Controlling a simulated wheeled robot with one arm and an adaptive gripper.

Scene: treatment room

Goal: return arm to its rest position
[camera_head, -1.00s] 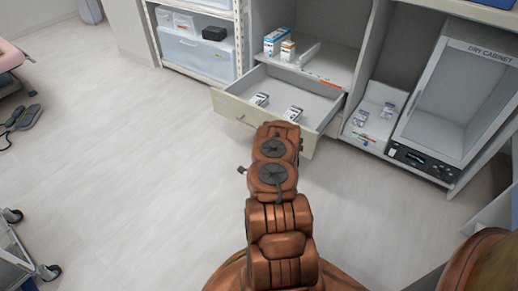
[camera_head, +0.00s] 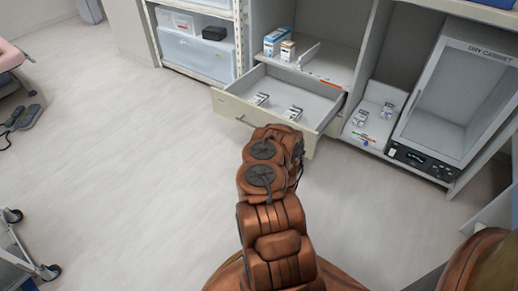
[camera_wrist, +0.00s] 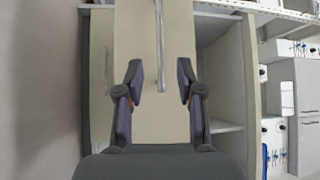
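My arm rises from the bottom centre of the head view, and its far end stands in front of the open drawer (camera_head: 237,112). The arm hides my gripper in that view. In the wrist view my gripper (camera_wrist: 159,82) is open, its two dark fingers apart with nothing between them. Behind the fingers is a pale drawer front with a vertical-looking bar handle (camera_wrist: 160,45). The gripper appears apart from it, though the exact gap cannot be told.
Two small boxes lie in the open drawer. Cartons (camera_head: 275,42) stand on the shelf above. A dry cabinet (camera_head: 455,90) is at right, and a cart (camera_head: 22,255) at lower left. The floor (camera_head: 130,170) to the left is clear.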

